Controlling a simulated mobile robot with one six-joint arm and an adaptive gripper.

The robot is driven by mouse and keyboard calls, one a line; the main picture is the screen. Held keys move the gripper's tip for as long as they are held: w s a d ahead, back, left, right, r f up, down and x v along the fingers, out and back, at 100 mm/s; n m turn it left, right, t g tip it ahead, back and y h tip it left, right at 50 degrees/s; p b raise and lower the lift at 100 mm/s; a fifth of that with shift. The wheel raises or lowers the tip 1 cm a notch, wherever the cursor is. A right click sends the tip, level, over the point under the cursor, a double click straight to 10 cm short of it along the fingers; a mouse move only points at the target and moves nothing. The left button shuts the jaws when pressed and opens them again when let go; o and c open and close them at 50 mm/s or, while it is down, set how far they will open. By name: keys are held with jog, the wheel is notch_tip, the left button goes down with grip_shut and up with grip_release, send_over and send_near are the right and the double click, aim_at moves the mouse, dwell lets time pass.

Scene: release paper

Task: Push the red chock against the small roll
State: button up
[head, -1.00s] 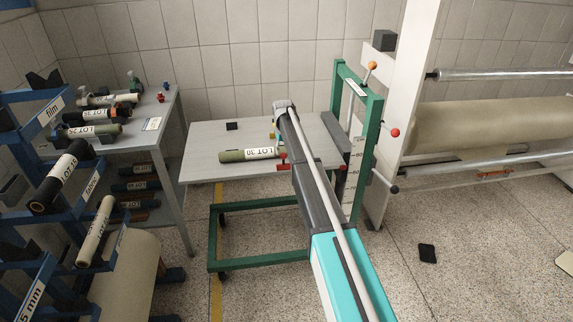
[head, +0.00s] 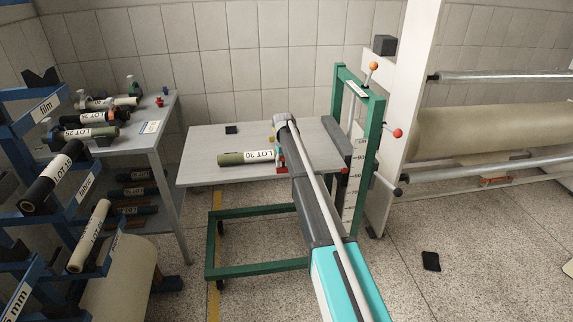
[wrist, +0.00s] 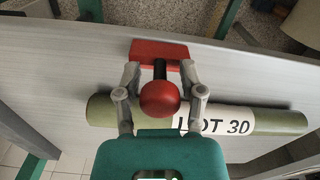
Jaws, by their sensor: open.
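The small green roll (head: 240,158), labelled LOT 30, lies on the grey table (head: 205,145); it also shows in the wrist view (wrist: 275,122). The red chock (wrist: 150,48) is a block with a dark stem and a round red knob (wrist: 159,98). Its block lies on the table beside the roll, with a gap seemingly between them. My gripper (wrist: 164,78) is open, with one finger on each side of the stem and knob. In the head view the chock (head: 281,170) shows just left of my arm, which partly hides the gripper.
A small black block (head: 231,129) lies at the back of the table. A rack of rolls (head: 60,190) and a side table (head: 160,130) stand to the left.

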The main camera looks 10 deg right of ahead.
aim_at(281, 165)
grip_shut()
jog(key=shift+w, duration=0.1)
jog(key=w, duration=0.5)
jog(key=shift+w, duration=0.35)
grip_release()
jog(key=shift+s, duration=0.15)
